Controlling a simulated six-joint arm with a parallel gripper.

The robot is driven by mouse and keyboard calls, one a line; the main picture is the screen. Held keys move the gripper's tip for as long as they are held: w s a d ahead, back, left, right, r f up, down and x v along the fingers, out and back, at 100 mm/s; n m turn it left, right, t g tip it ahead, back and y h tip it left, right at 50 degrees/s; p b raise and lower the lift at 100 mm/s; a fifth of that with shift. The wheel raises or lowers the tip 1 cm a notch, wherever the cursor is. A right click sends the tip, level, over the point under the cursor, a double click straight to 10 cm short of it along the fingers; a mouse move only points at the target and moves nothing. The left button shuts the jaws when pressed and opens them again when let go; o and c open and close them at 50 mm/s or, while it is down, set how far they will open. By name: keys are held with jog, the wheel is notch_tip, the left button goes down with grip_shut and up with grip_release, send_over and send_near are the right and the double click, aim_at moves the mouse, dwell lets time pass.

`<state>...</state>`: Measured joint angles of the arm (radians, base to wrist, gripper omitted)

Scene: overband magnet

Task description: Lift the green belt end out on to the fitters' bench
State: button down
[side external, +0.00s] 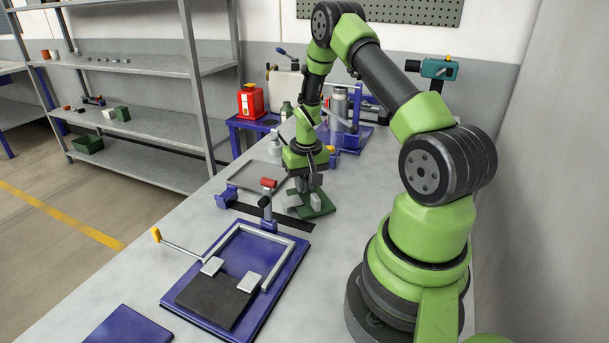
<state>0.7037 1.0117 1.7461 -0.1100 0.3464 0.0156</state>
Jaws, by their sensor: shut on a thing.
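The green belt end (321,207) is a flat dark green piece below my gripper, near the middle of the long grey bench. My gripper (304,196) points straight down and is shut on the green belt end. The fingers and the grey parts beside them hide some of the piece. I cannot tell whether it touches the bench top or hangs just above it. I cannot tell which surface is the fitters' bench; a grey bench top (130,262) runs under the work.
A blue fixture (293,252) with a grey frame, dark plate and orange-tipped lever stands in front. Behind are a grey tray (252,187), a blue-based machine (342,125) and a red can (250,101).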

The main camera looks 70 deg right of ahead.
jog(key=c, duration=1.1)
grip_release()
jog(key=shift+o, duration=0.2)
notch_tip(320, 180, up, 10)
jog(key=shift+s+a, duration=0.3)
jog(key=shift+f, duration=0.1)
